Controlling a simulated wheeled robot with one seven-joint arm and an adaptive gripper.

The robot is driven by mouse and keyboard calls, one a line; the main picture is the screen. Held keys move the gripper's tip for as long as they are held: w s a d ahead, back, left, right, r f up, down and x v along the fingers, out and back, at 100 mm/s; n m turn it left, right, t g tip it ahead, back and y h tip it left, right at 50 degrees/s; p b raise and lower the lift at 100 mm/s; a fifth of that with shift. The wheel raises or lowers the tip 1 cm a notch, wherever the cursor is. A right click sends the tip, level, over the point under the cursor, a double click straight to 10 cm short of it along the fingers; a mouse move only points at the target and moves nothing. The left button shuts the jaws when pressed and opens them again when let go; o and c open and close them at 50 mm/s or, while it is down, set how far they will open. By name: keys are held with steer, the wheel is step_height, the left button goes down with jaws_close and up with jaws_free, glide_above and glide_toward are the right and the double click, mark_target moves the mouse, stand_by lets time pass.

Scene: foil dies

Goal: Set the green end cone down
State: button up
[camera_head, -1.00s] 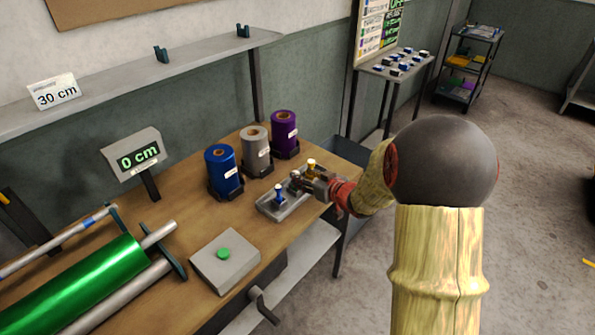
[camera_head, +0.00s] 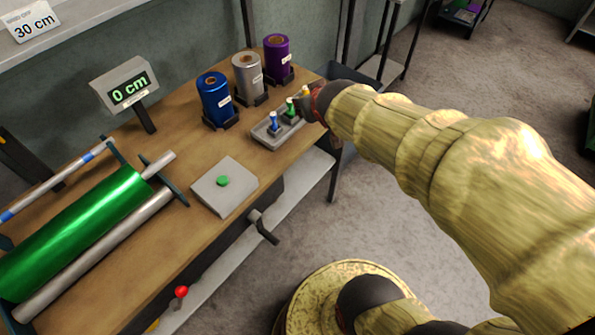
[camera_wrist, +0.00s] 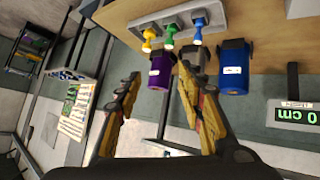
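The green end cone (camera_head: 291,107) stands upright in the grey tray (camera_head: 268,141), between the blue cone (camera_head: 273,121) and the yellow cone (camera_head: 305,92). In the wrist view the green cone (camera_wrist: 169,38) shows in the same row, apart from my fingers. My gripper (camera_wrist: 158,74) is open, with its fingers spread and nothing between them. In the head view my wrist is just right of the tray and largely hides the gripper.
Blue (camera_head: 214,100), silver (camera_head: 247,78) and purple (camera_head: 277,58) foil rolls stand in holders behind the tray. A grey box with a green button (camera_head: 223,181) lies left of it. A display (camera_head: 126,84) reads 0 cm. A green foil roll (camera_head: 85,225) lies front left.

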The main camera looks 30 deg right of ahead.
steer(key=s+a+n+g+y, duration=0.1)
steer(key=s+a+g+y, duration=0.2)
steer(key=s+a, duration=1.1)
steer(key=s+r+g, duration=0.1)
steer(key=s, duration=0.3)
steer(key=shift+s+a+y, duration=0.2)
steer(key=shift+a+y, duration=0.1)
steer(key=shift+a, duration=0.1)
